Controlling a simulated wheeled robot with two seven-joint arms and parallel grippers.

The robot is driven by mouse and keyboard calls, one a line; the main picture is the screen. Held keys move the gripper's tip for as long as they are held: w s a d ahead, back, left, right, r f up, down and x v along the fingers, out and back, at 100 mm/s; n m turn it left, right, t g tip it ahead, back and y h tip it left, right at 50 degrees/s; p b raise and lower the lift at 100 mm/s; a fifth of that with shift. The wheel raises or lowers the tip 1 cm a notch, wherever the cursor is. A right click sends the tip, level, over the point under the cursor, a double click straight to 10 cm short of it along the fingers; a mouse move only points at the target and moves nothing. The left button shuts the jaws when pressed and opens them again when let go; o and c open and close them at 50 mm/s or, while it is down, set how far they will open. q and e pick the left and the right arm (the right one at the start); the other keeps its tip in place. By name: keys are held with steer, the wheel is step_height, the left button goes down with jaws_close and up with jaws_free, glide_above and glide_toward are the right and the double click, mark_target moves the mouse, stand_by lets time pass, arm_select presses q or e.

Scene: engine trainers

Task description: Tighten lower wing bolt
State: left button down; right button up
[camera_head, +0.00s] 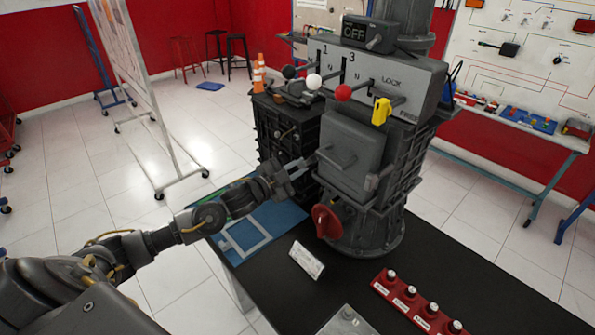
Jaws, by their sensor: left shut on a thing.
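The dark engine trainer (385,215) stands on a black table. A small wing-like fitting (287,133) shows on the side of its black left housing (268,120). My left gripper (303,170) reaches in from the left, low in front of this housing and left of the grey cover (352,140). Its fingers are shut on a small part there, which appears to be the lower wing bolt; the fingers hide most of it, and its turn cannot be told. A grey bar handle (342,158) sits on the cover, close to the fingertips. My right gripper is not in view.
A red knob (327,221) juts out below the cover. Levers with white (313,81) and red (343,92) balls and a yellow tag (381,111) stand above. A blue mat (277,218), a white label card (307,260) and a red rack (418,303) lie on the table.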

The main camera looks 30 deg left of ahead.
arm_select(q)
steer(key=m+b, duration=0.3)
steer(key=m, duration=0.2)
steer(key=shift+f, duration=0.1)
steer(key=shift+m+b, duration=1.1)
steer(key=shift+m, duration=0.9)
steer(key=c, duration=1.4)
jaws_free()
steer(key=b+v, duration=0.3)
steer(key=v, duration=0.8)
steer(key=shift+b, duration=0.3)
